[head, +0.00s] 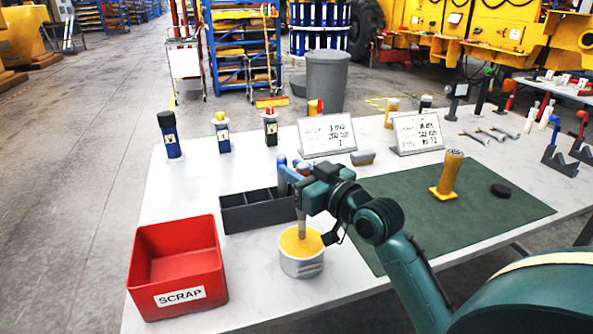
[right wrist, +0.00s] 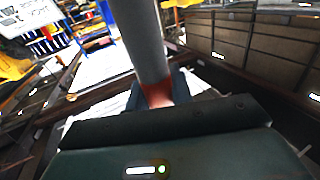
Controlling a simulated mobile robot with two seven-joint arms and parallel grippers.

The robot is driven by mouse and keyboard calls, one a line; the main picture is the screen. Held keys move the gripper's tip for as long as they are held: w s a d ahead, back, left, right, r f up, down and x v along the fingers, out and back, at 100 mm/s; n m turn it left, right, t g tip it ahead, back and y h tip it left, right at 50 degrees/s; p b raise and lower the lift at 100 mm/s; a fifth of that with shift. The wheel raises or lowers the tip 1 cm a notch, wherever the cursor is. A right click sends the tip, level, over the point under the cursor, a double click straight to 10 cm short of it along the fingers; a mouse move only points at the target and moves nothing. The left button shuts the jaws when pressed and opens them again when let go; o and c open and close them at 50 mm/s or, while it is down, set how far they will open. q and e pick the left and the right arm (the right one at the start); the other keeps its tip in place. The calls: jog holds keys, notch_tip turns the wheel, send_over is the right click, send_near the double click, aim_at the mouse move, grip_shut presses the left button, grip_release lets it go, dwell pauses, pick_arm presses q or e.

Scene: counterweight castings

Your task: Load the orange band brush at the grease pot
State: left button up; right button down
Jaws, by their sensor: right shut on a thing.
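The grease pot (head: 302,265) is a pale round tub with yellow grease, standing on the white table near its front edge. My right gripper (head: 298,188) is above it, shut on a brush (head: 302,222). The brush's grey shaft points down and its lower end meets the grease; how deep it goes is hidden. In the right wrist view the grey shaft (right wrist: 142,40) runs away from the jaws, with a reddish-orange band (right wrist: 157,95) at the grip. My left gripper is not in view.
A red SCRAP bin (head: 178,262) stands left of the pot. A dark compartment tray (head: 245,217) is just behind it. A green mat (head: 490,220) with a yellow casting (head: 449,172) and a black disc (head: 502,191) lies right. Bottles and two sign stands (head: 327,135) are further back.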

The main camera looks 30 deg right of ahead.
pick_arm(q)
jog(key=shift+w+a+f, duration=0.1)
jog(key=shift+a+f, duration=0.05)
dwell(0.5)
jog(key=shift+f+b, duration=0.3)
jog(key=shift+b, duration=0.05)
dwell(1.0)
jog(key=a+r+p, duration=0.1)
jog(key=p, duration=0.2)
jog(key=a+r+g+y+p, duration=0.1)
jog(key=p, duration=0.3)
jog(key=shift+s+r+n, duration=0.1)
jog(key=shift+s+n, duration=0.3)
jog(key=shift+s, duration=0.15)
dwell(0.5)
